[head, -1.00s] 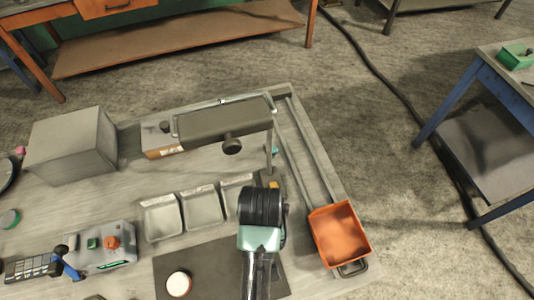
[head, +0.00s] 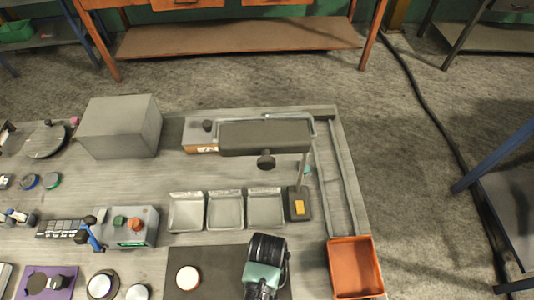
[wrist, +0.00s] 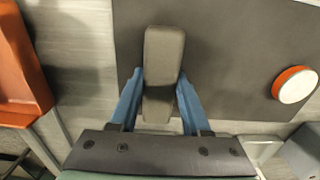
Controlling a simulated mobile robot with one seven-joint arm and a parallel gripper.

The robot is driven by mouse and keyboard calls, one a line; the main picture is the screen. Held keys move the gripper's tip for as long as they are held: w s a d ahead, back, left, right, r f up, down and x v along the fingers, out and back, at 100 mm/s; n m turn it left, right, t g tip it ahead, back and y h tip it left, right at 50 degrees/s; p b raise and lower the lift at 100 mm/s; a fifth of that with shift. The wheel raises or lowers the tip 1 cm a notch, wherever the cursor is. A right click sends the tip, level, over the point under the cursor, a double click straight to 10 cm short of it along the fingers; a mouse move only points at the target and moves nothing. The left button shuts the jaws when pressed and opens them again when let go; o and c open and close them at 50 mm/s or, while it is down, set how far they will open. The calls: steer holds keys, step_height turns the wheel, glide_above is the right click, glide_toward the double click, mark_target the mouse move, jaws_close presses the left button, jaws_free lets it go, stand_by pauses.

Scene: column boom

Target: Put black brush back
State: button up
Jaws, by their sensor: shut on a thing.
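My gripper (wrist: 160,105) has blue fingers and is shut on a dark grey, rounded block, which I take for the black brush (wrist: 163,60). The brush lies lengthwise between the fingers, above or against the dark mat (wrist: 220,85); I cannot tell if it touches. Bristles are not visible. In the head view my wrist stands over the right part of the mat (head: 225,280) and hides the fingers and the brush.
Three grey trays (head: 225,193) lie behind the mat. A dark stand (head: 298,213) with a yellow label stands right of them. An orange bin (head: 353,240) is at the right edge. A white-topped disc (head: 188,278) rests on the mat. A grey box (head: 120,125) stands back left.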

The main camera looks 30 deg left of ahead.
steer(key=shift+f, duration=0.1)
steer(key=o, duration=1.2)
step_height(320, 180, up, 12)
stand_by(0.4)
